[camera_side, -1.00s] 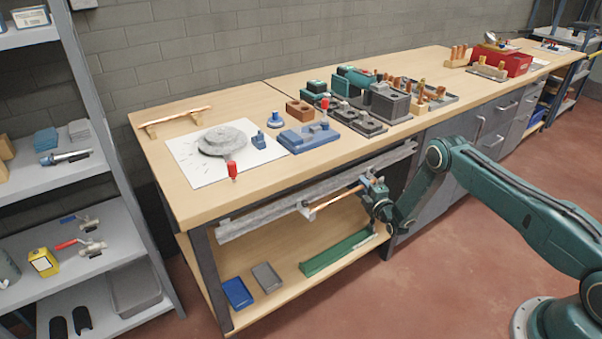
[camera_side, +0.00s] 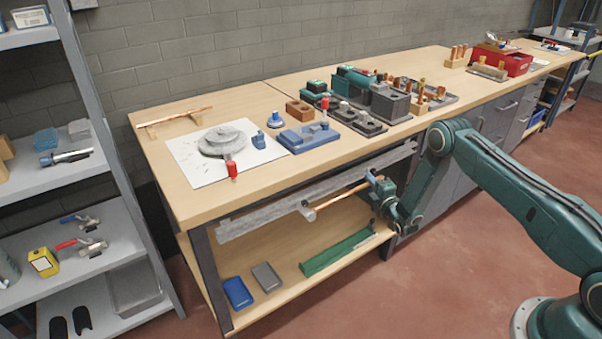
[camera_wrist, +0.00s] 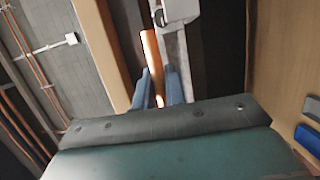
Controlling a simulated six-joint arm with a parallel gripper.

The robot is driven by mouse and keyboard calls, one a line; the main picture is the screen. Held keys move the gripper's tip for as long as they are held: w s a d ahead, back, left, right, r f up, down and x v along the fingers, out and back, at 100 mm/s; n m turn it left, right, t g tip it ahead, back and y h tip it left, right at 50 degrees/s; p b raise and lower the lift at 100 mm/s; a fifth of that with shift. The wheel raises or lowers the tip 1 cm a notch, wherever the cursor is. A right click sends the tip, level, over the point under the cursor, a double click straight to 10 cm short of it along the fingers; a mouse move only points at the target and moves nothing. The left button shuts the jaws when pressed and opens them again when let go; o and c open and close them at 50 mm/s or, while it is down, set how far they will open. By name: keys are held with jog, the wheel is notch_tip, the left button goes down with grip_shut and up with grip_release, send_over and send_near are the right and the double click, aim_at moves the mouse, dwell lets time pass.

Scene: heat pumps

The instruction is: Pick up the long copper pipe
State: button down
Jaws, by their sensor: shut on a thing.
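A copper pipe (camera_side: 342,196) lies level under the bench's front edge, along a grey rail. Its near left end is beside a small bracket (camera_side: 306,210) on that rail. My gripper (camera_side: 374,180) is shut on the pipe at its right part. In the wrist view my gripper (camera_wrist: 157,84) has its two blue fingers on either side of the pipe (camera_wrist: 150,50), which runs away from me past a pale bracket. I cannot tell whether the pipe still touches its support. Another thin copper pipe (camera_side: 175,117) lies on two wooden blocks on the bench top.
The bench top (camera_side: 225,105) overhangs close above my gripper. The grey rail (camera_side: 255,221) runs just behind the pipe. The lower shelf holds a green channel (camera_side: 335,255), a blue tray (camera_side: 238,293) and a grey tray (camera_side: 267,277). The floor in front is clear.

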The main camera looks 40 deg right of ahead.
jog(key=v, duration=1.5)
jog(key=shift+r, duration=0.1)
